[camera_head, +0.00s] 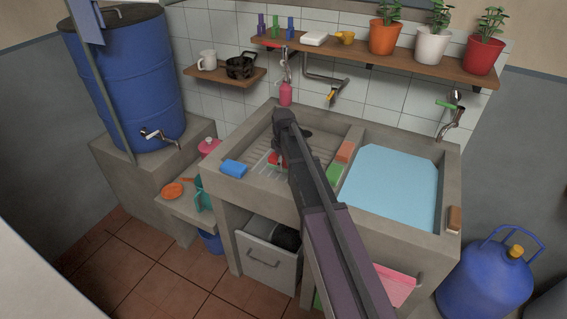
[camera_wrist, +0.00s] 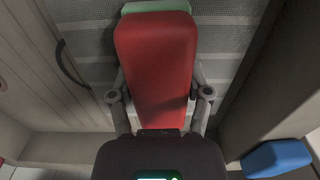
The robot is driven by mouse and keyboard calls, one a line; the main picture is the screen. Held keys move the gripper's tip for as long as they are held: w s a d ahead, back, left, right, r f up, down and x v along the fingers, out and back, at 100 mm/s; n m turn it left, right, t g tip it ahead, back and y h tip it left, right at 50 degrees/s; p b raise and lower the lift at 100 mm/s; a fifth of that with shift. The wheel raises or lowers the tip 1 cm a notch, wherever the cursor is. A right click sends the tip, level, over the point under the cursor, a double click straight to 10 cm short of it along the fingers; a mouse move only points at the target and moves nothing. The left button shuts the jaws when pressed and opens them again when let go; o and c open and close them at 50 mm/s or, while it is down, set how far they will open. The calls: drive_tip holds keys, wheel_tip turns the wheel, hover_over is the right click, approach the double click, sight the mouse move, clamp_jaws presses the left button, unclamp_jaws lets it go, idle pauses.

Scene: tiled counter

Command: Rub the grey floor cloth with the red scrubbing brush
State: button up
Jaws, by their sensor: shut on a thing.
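The red scrubbing brush (camera_wrist: 156,60) fills the middle of the wrist view, with a pale green edge at its far end. My gripper (camera_wrist: 160,88) is shut on it, one finger on each side. The grey floor cloth (camera_wrist: 228,45) lies flat behind the brush in the wrist view. In the head view a bit of the red brush (camera_head: 279,159) shows beside my arm, over the ribbed left basin, and part of the cloth (camera_head: 262,168) shows there too. My arm hides most of both. I cannot tell whether the brush touches the cloth.
A blue sponge (camera_head: 234,168) lies on the basin's front left edge. The right basin (camera_head: 390,180) holds light blue water. A green block (camera_head: 335,174) and an orange block (camera_head: 346,151) sit on the divider. A pink bottle (camera_head: 285,94) stands at the back.

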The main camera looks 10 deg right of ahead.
sight(279, 174)
drive_tip(key=shift+s+a+f, duration=0.1)
drive_tip(key=shift+s+a, duration=0.5)
drive_tip(key=shift+s, duration=0.2)
drive_tip(key=shift+s+a+f, duration=0.1)
drive_tip(key=shift+s+a, duration=0.5)
drive_tip(key=shift+s, duration=0.2)
drive_tip(key=shift+r, duration=0.15)
drive_tip(key=shift+w, duration=0.1)
drive_tip(key=shift+w+d, duration=1.25)
drive_tip(key=shift+w, duration=0.25)
drive_tip(key=shift+w, duration=0.1)
drive_tip(key=shift+w+d, duration=0.6)
drive_tip(key=shift+w, duration=0.2)
drive_tip(key=shift+w+d, duration=0.6)
drive_tip(key=shift+w, duration=0.15)
drive_tip(key=shift+s+d+f+b, duration=0.1)
drive_tip(key=shift+s+f+b, duration=0.1)
drive_tip(key=shift+b, duration=0.1)
